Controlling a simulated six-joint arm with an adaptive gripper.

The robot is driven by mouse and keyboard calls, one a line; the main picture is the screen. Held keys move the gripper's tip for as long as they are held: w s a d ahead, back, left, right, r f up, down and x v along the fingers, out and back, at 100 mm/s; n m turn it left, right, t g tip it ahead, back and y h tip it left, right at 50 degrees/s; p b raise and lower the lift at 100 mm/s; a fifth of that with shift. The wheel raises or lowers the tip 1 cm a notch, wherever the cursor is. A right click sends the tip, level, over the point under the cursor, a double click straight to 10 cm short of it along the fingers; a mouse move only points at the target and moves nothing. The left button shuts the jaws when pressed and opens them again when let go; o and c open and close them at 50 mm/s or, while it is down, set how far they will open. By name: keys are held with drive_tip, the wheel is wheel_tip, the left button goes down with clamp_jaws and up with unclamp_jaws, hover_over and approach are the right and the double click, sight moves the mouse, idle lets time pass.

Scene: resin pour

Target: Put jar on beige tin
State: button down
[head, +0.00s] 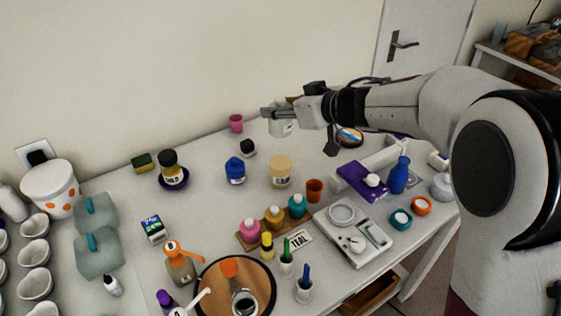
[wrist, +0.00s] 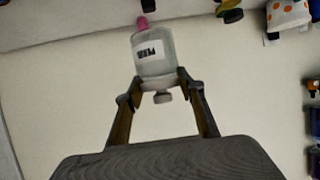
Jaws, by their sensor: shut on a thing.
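My gripper (head: 272,113) is shut on a pale, see-through jar (wrist: 153,58) with a white label, printed in dark letters. In the wrist view my gripper's fingers (wrist: 160,82) close on the jar near its narrow, grey lidded end. In the head view the jar (head: 281,128) shows just below the fingers, partly hidden by them, near the back edge of the table. The beige tin (head: 280,173), with a pale label, stands upright on the table, in front of and below the jar. The jar and tin are apart. The tin is not seen in the wrist view.
A blue pot (head: 235,171) stands left of the tin and an orange-brown cup (head: 314,190) to its right front. A small black-topped jar (head: 248,148) and a pink cup (head: 236,123) are behind left. Paint bottles on a wooden rack (head: 257,239) stand in front.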

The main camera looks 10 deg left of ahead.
sight(281, 129)
drive_tip(key=shift+f, duration=3.05)
drive_tip(key=shift+f, duration=0.1)
drive_tip(key=shift+f, duration=1.75)
drive_tip(key=shift+f, duration=0.15)
drive_tip(key=c, duration=1.3)
unclamp_jaws()
drive_tip(key=v, duration=1.2)
